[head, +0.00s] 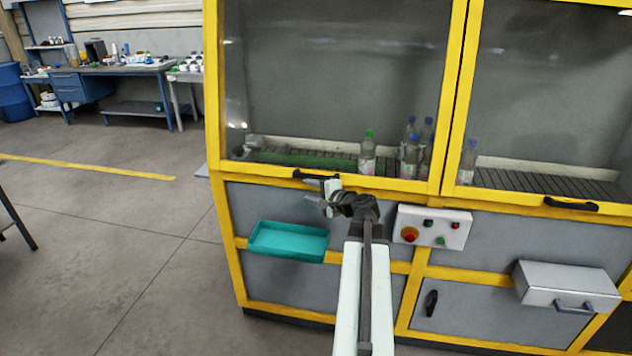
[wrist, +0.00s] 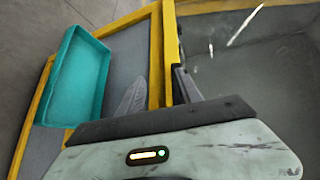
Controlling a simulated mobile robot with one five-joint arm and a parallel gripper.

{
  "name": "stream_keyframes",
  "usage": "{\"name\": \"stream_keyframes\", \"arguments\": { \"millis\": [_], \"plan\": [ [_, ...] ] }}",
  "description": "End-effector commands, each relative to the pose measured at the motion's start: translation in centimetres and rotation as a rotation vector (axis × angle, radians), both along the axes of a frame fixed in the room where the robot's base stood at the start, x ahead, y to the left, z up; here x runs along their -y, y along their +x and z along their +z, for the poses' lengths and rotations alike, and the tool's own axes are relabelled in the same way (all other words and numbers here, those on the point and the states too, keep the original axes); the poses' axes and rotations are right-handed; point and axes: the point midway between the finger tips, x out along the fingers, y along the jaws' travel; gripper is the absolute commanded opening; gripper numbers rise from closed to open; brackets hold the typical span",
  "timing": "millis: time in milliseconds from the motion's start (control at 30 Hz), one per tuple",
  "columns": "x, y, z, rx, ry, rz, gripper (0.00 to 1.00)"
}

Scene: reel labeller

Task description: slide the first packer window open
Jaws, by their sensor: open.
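The first packer window (head: 320,80) is the left clear pane in a yellow frame, and it is down over its opening. Its black bar handle (head: 312,175) is on the lower yellow rail. My gripper (head: 329,196) is open and close to the right end of this handle, just below the rail. In the wrist view the jaws of my gripper (wrist: 158,88) are apart at the yellow frame, with the window pane (wrist: 245,60) to the right.
A teal tray (head: 288,241) juts from the front panel below left of my gripper. A control box (head: 433,227) with buttons is to the right. A second window (head: 555,90) with its own handle (head: 571,204) is further right. Bottles (head: 410,155) stand inside.

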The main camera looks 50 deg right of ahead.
Motion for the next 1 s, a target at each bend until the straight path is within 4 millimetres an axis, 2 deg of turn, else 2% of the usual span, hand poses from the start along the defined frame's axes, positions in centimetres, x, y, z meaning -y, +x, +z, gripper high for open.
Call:
{"name": "stream_keyframes", "arguments": {
  "millis": [33,100,200,333,467,800,1000],
  "plan": [
    [2.4,-1.4,0.6,0.036,0.025,-0.056,0.42],
    [4.3,-2.7,1.3,0.074,0.052,-0.106,0.42],
    [5.2,-3.3,1.7,0.094,0.066,-0.13,0.42],
    [5.2,-3.0,1.7,0.094,0.065,-0.129,0.42],
    [5.6,-1.7,1.3,0.093,0.065,-0.127,0.42],
    [6.8,3.9,0.3,0.092,0.064,-0.126,0.42],
    [6.7,4.3,0.3,0.092,0.064,-0.127,0.42]
  ]
}}
